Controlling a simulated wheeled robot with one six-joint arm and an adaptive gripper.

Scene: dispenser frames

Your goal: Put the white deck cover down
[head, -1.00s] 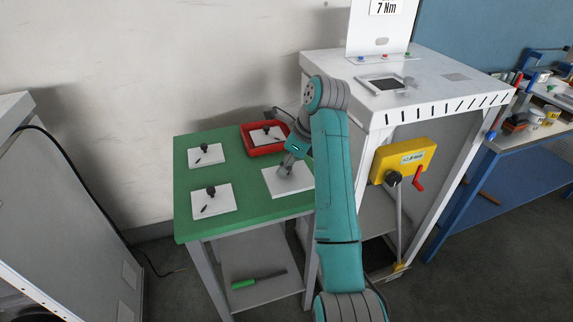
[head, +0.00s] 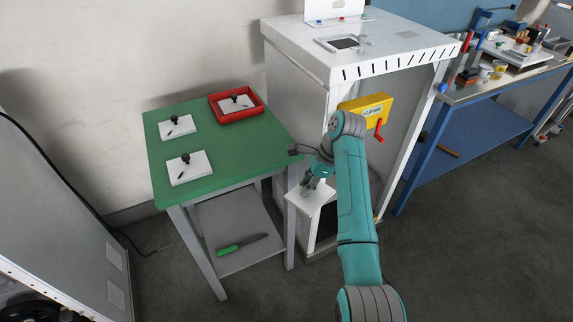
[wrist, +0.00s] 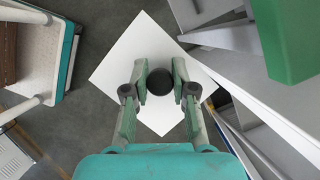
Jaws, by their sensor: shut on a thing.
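The white deck cover (wrist: 124,62) is a flat square plate with a black knob (wrist: 160,82) on top. My gripper (wrist: 159,88) is shut on that knob, with one finger on each side. In the head view the cover (head: 312,200) hangs from my gripper (head: 311,184) off the right edge of the green table (head: 230,160), in front of the white cabinet. It looks about level there. My gripper and arm hide part of it in the head view.
Two similar white plates with knobs (head: 180,127) (head: 189,170) lie on the table's left side. A red tray (head: 236,115) at the back holds another. The table's right part is bare. The white cabinet (head: 300,95) with a yellow box (head: 365,107) stands close by.

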